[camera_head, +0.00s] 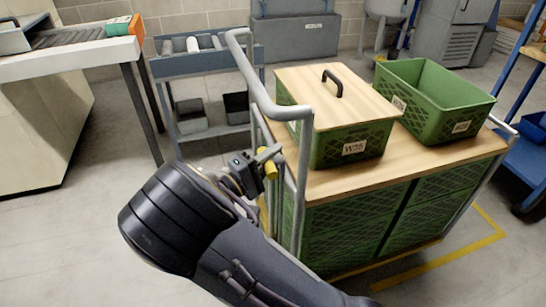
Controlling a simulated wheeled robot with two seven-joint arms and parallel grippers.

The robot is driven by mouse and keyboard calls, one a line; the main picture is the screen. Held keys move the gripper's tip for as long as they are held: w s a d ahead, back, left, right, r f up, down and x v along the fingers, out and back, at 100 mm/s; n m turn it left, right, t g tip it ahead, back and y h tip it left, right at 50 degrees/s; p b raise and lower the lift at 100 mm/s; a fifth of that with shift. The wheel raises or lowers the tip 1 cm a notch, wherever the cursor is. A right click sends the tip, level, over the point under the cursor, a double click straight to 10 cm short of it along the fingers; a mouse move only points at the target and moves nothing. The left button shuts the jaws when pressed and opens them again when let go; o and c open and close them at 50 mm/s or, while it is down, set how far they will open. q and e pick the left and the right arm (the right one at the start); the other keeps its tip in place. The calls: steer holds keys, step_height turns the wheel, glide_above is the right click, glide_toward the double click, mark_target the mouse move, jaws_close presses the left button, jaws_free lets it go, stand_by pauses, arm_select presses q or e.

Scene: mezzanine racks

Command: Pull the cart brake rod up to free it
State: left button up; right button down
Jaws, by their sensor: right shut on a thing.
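The cart (405,166) has a wooden top, green mesh sides and a grey tube handle (272,103) at its left end. The brake rod shows as a yellow piece (269,165) beside the handle's upright tubes. My right gripper (262,167) is shut on the brake rod at the cart's left end. My left gripper is not in view.
A lidded green crate W35 (352,147) and an open green crate (440,97) stand on the cart. A blue-grey rack (200,67) stands behind, and a conveyor table (72,60) at the left. Floor at the lower left is clear.

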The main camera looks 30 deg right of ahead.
steer(key=shift+r, duration=0.35)
steer(key=c, duration=1.2)
jaws_free()
steer(key=shift+f, duration=0.1)
steer(key=v, duration=0.7)
steer(key=shift+a+f, duration=0.1)
steer(key=shift+a, duration=0.3)
